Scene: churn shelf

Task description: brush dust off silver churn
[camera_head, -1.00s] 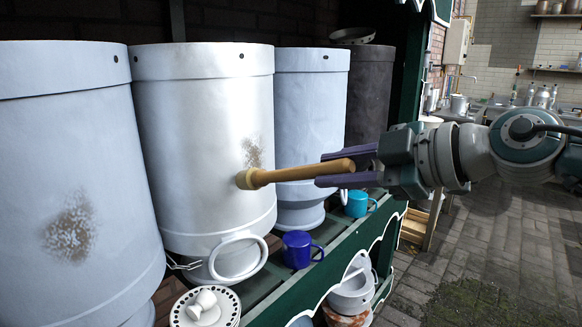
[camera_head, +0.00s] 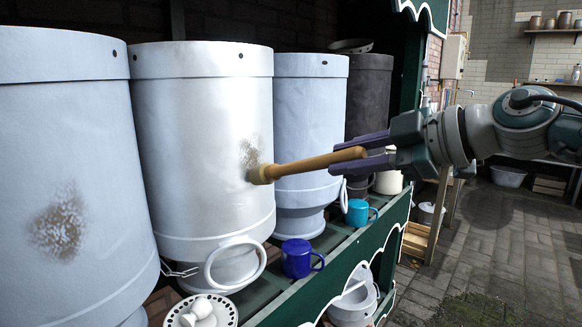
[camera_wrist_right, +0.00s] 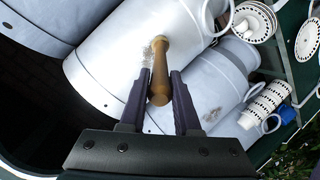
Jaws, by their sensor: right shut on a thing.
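The silver churn (camera_head: 200,130) stands second from the left on the shelf, with a brown dust patch (camera_head: 249,150) on its right side. It also shows in the right wrist view (camera_wrist_right: 115,65). My right gripper (camera_head: 364,150) is shut on the handle of a wooden brush (camera_head: 310,162). The brush points left, and its head lies at the lower edge of the dust patch, touching or very close to the churn. The brush also shows between the fingers in the right wrist view (camera_wrist_right: 160,75); its head partly hides the dust there. My left gripper is not in view.
A bluish churn (camera_head: 65,130) with its own dust patch stands left of the silver one. A pale blue churn (camera_head: 308,110) and a dark churn (camera_head: 368,95) stand right. A blue mug (camera_head: 298,260), a turquoise mug (camera_head: 358,213) and a perforated white dish (camera_head: 225,312) sit below.

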